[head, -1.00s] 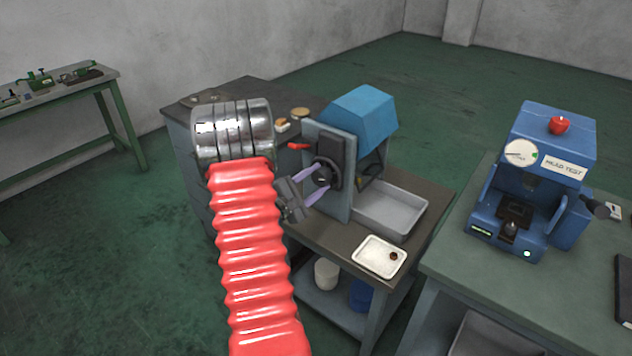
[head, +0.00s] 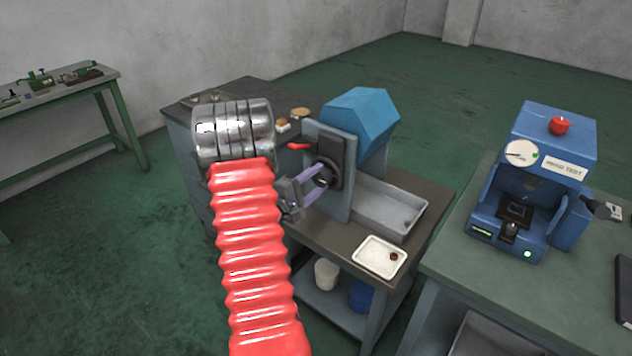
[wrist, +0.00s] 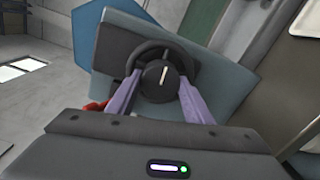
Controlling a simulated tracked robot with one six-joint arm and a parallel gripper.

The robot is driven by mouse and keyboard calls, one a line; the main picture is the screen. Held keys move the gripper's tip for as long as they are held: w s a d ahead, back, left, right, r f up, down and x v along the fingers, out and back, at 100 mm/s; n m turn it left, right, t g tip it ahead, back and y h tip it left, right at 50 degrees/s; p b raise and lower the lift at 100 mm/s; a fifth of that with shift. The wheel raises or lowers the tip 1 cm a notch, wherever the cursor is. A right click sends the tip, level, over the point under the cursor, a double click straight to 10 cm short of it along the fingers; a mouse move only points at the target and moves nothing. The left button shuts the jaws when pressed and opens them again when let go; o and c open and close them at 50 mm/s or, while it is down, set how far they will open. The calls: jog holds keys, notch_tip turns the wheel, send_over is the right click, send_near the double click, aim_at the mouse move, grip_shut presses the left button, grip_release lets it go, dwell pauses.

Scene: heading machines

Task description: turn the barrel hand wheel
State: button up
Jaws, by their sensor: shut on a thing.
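The barrel hand wheel (head: 327,174) is a dark round wheel on the front plate (head: 337,208) of the heading machine with the blue barrel (head: 362,118). In the wrist view the wheel rim (wrist: 149,55) circles a black hub (wrist: 159,83) with a white line, tilted slightly right of upright. My gripper (head: 324,176) has purple fingers and is shut on the wheel. In the wrist view my gripper (wrist: 162,92) has one finger on each side of the hub. The fingertips' exact contact is partly hidden.
A red lever (head: 298,146) sticks out left of the wheel. A grey tray (head: 392,210) and a white dish (head: 372,262) lie to the right on the bench. A blue head test machine (head: 540,185) stands on the right bench. Green floor is open at left.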

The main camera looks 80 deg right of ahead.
jog(key=o, duration=1)
jog(key=shift+o, duration=0.2)
jog(key=v, duration=1.3)
jog(key=shift+w+a, duration=0.2)
jog(key=shift+a, duration=0.15)
jog(key=shift+f, duration=0.1)
